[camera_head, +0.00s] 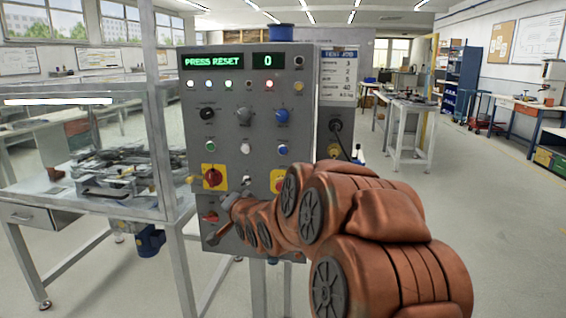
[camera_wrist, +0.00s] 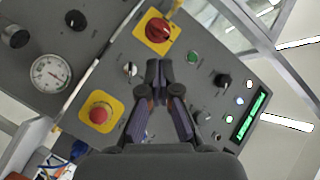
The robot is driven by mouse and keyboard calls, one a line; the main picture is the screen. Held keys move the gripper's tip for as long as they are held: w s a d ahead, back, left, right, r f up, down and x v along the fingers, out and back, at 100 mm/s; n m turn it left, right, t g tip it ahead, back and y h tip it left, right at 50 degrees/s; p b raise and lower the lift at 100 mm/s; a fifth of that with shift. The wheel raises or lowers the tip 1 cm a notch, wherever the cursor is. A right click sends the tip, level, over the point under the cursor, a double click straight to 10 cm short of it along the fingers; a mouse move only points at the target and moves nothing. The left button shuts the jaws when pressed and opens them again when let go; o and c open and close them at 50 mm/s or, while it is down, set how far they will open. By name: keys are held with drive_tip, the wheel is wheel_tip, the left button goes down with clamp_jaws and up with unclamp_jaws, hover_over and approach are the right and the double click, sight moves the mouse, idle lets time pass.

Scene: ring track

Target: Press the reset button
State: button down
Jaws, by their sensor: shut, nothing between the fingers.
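A grey control panel (camera_head: 222,120) stands ahead, its green display (camera_head: 212,62) reading "PRESS RESET" and a second display (camera_head: 268,60) reading 0. A row below the knobs has a green button (camera_head: 210,146), a white button (camera_head: 245,148) and a blue button (camera_head: 283,149); I cannot read which is labelled reset. In the wrist view the panel is tilted, with the green button (camera_wrist: 194,57) right of my gripper. My gripper (camera_wrist: 158,70) is shut and empty, pointed at the panel. It covers part of the button row. In the head view my arm hides much of the gripper.
A red rotary switch (camera_head: 213,177) and a red emergency stop (camera_wrist: 100,112) sit on yellow plates beside my gripper. A metal workbench (camera_head: 60,200) stands left; open floor lies right.

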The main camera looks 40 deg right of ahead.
sight(283, 151)
drive_tip(key=s+d+r+m+t+h+b, duration=0.2)
drive_tip(key=d+r+m+t, duration=0.1)
drive_tip(key=d, duration=0.4)
drive_tip(key=s+d+r+m+t+h+b, duration=0.2)
drive_tip(key=d+r+m+t+b, duration=0.1)
drive_tip(key=d, duration=0.4)
drive_tip(key=shift+s+r+m+t+h, duration=0.35)
drive_tip(key=shift+r+m+t, duration=0.2)
drive_tip(key=shift+t, duration=0.55)
drive_tip(key=shift+w, duration=0.1)
drive_tip(key=shift+w+d+p, duration=0.45)
drive_tip(key=shift+w+d, duration=0.4)
drive_tip(key=shift+d, duration=0.35)
drive_tip(key=shift+w+d+p, duration=0.45)
drive_tip(key=shift+w+d, duration=0.35)
drive_tip(key=shift+d, duration=0.4)
drive_tip(key=shift+w+d+p, duration=0.45)
drive_tip(key=shift+w+d, duration=0.4)
drive_tip(key=shift+d, duration=0.35)
drive_tip(key=shift+w+d+p, duration=0.2)
drive_tip(key=shift+d+p, duration=0.15)
